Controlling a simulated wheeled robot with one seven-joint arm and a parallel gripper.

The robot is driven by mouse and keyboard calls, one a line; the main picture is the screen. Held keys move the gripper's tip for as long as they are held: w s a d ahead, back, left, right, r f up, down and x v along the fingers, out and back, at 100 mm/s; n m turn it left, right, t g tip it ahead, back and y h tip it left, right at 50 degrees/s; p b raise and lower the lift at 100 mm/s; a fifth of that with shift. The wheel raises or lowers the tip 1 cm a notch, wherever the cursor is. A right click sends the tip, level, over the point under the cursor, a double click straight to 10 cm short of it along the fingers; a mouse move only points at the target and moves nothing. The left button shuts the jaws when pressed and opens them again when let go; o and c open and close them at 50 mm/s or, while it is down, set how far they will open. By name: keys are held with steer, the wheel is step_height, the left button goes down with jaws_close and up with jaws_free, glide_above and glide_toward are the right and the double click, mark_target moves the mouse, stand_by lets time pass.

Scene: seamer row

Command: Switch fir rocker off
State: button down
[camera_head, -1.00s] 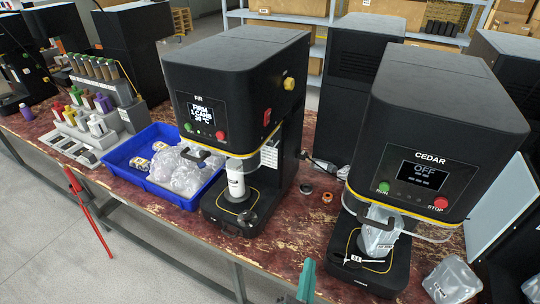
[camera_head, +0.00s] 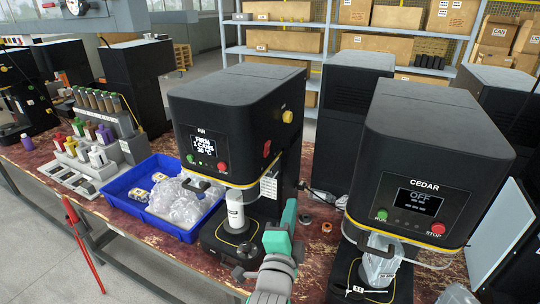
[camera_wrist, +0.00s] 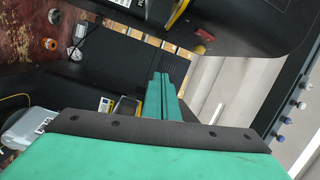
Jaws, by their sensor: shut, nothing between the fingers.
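The fir machine (camera_head: 232,135) is a black seamer labelled FIR, with a lit display (camera_head: 205,146). On its right side is a red rocker (camera_head: 267,148), below a yellow knob (camera_head: 287,117). I cannot tell which way the rocker is tipped. In the wrist view a small red part (camera_wrist: 203,36), which looks like the rocker, sits on the dark side panel beyond my fingertips. My gripper (camera_head: 288,214), with teal fingers, is in front of and below the fir machine's right side, apart from the rocker. Its fingers (camera_wrist: 160,82) are shut and empty.
The cedar machine (camera_head: 425,165) stands to the right, its display reading OFF, with a gap between the two. A blue bin (camera_head: 125,195) of clear bags sits left of the fir machine. A white can (camera_head: 235,213) stands under the fir head. Small rings lie on the table.

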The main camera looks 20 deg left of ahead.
steer(key=a+r+m, duration=0.3)
steer(key=r, duration=0.4)
steer(key=shift+a+r+m, duration=0.15)
steer(key=shift+r+m, duration=0.25)
